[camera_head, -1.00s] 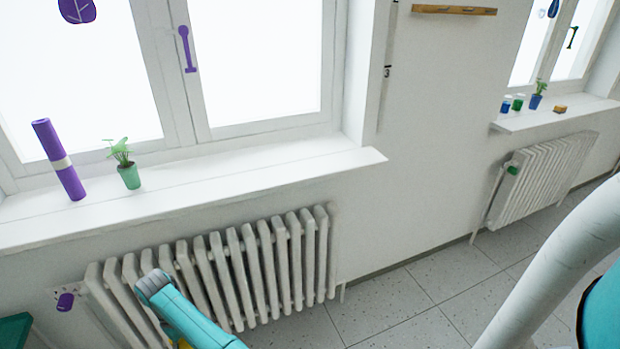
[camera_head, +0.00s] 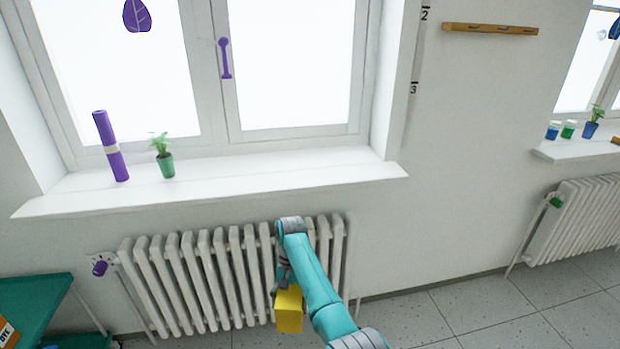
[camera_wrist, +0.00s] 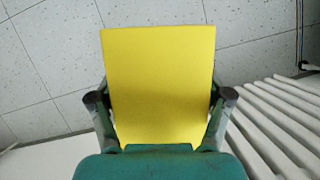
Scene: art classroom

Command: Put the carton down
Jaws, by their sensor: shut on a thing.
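The carton is a plain yellow box (camera_head: 289,310), seen in the head view at the end of my arm, in front of the radiator. It also fills the middle of the wrist view (camera_wrist: 158,80). My gripper (camera_head: 283,284) is shut on it, with one dark finger on each side of the carton in the wrist view (camera_wrist: 160,98). The carton is held in the air, with floor tiles visible beyond it. Its underside is hidden.
A white windowsill (camera_head: 250,180) holds a purple roll (camera_head: 111,146) and a potted plant (camera_head: 164,157). A white radiator (camera_head: 200,278) stands below it. A green shelf unit (camera_head: 38,294) is at lower left. Tiled floor (camera_head: 480,318) at right is clear.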

